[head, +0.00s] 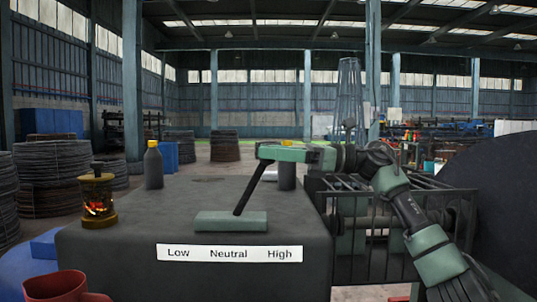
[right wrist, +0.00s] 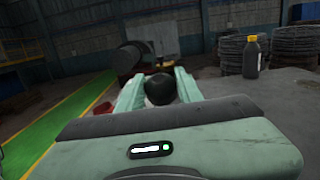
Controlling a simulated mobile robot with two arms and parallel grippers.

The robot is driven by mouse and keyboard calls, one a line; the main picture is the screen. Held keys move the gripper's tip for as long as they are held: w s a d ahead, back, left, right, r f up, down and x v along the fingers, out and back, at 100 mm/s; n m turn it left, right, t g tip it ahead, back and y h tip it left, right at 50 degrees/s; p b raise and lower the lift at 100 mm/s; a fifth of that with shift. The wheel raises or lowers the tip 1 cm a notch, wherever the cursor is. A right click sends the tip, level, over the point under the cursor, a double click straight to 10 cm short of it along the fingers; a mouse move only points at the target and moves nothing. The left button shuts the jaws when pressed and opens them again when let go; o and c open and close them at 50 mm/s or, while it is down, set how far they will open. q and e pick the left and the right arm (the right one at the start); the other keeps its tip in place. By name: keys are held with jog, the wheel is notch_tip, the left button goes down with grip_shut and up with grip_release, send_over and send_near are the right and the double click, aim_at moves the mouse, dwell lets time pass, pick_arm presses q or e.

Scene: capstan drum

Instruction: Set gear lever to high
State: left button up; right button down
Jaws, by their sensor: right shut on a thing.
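The gear lever (head: 251,188) is a thin black rod rising from a green base block (head: 225,221) on the dark grey housing. It leans to the right, toward the High side of the white label (head: 229,253), which reads Low, Neutral, High. My right gripper (head: 264,153) reaches in from the right and is shut on the lever's top. In the right wrist view the black lever knob (right wrist: 160,88) sits between the pale green fingers (right wrist: 160,95). The gripper hides the knob in the head view. My left gripper is not in view.
On the housing (head: 110,255) stand a dark bottle with a yellow cap (head: 153,168) and a brass lantern (head: 98,198). A second dark bottle (head: 287,176) is behind the gripper. A red mug (head: 65,287) is at the front left. A barred cage (head: 350,250) stands right of the housing.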

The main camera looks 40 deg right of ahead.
jog(key=shift+f, duration=0.3)
jog(key=c, duration=1.1)
grip_release()
jog(key=shift+o, duration=0.5)
jog(key=shift+s+d, duration=0.1)
jog(key=shift+d, duration=0.05)
jog(key=shift+r, duration=0.1)
jog(key=b+v, duration=0.1)
jog(key=v, duration=0.6)
jog(key=shift+s+d, duration=0.25)
jog(key=shift+d, duration=0.1)
